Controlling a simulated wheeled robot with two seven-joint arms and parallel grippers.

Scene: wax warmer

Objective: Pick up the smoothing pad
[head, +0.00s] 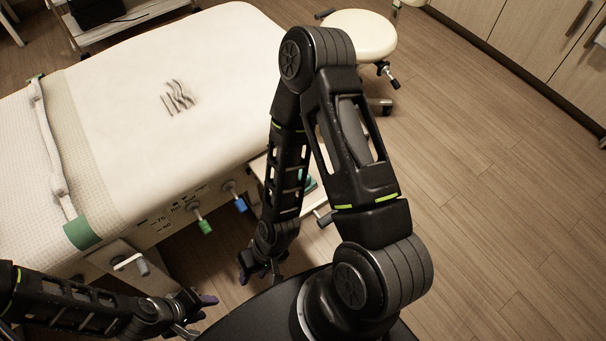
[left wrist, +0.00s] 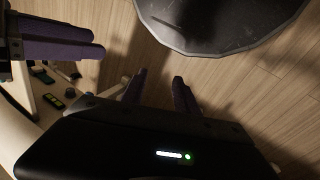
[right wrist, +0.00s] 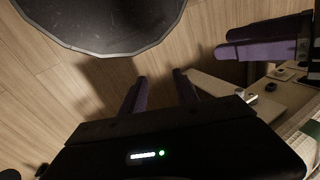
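I cannot pick out the smoothing pad for certain in any view. Small items lie on a pale tray (left wrist: 52,118) in the left wrist view, among them a dark greenish piece (left wrist: 53,101), too small to identify. My left gripper (head: 203,312) is low at the near side of the bed, open and empty; its parted purple fingers show in the left wrist view (left wrist: 158,84). My right gripper (head: 259,276) hangs beside it to the right, also open and empty, as the right wrist view (right wrist: 160,79) shows. My right arm hides much of the tray area in the head view.
A white treatment bed (head: 210,60) fills the left, with dark wavy marks (head: 177,97) on top and green and blue-ended levers along its side. A round stool (head: 358,36) stands behind. Cabinets (head: 540,45) line the far right. Wooden floor on the right is clear.

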